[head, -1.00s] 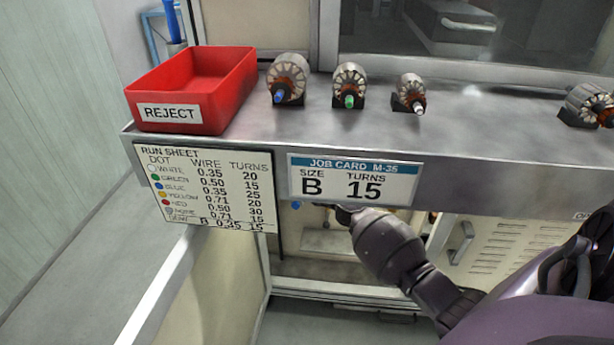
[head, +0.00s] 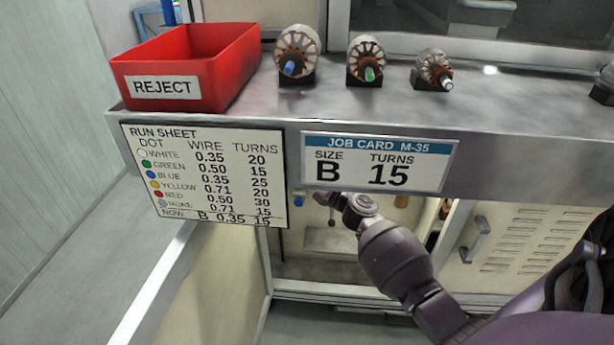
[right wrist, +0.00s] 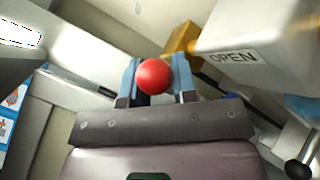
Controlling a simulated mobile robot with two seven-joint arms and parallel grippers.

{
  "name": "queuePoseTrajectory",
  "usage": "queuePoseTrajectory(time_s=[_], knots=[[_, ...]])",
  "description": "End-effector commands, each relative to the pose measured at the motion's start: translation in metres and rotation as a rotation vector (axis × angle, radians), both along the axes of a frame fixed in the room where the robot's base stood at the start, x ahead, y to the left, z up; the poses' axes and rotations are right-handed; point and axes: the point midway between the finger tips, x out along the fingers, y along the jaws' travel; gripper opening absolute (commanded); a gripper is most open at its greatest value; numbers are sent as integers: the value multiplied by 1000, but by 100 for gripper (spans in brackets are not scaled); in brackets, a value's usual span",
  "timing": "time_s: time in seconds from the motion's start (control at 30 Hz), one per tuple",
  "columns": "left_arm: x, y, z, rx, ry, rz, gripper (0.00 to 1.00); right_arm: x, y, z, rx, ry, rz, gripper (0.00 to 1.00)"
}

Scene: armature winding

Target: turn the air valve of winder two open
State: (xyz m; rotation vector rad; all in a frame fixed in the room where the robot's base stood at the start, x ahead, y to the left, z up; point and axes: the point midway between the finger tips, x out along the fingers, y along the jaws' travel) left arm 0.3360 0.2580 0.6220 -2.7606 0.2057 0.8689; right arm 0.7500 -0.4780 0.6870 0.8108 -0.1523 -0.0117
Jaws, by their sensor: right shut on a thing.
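In the right wrist view a red ball knob (right wrist: 154,77) sits between the two blue fingers of my right gripper (right wrist: 154,72), which is shut on it. A brass-coloured fitting (right wrist: 182,38) is just behind, next to a pale box with an OPEN label (right wrist: 233,57). How the knob joins the fitting is hidden. In the head view my right arm reaches into the open bay (head: 335,238) under the counter, and its gripper's fingers cannot be made out there. My left gripper is in neither view.
The counter (head: 240,113) overhangs the bay. On it are a red REJECT bin (head: 225,75) and several armatures, one with a blue dot (head: 297,52). The run sheet (head: 215,180) and job card (head: 378,162) hang on its front edge. A vented door (head: 500,245) stands to the right.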

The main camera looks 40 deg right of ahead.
Motion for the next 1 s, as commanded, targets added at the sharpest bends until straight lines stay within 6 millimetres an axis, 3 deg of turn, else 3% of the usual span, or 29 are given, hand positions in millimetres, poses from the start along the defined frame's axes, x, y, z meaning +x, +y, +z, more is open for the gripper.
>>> queuePoseTrajectory(time_s=[0.03,0.53,0.57,0.6,1.0], knots=[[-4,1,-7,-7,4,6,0,-2,1,-12,15,-2,1,0],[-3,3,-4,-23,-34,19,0,-2,-1,-4,41,-49,1,0],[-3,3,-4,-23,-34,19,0,-2,-1,-4,41,-49,1,29],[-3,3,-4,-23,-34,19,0,-2,-1,-4,41,-49,1,35],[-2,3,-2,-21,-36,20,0,-9,-1,-4,42,-50,-1,35]])
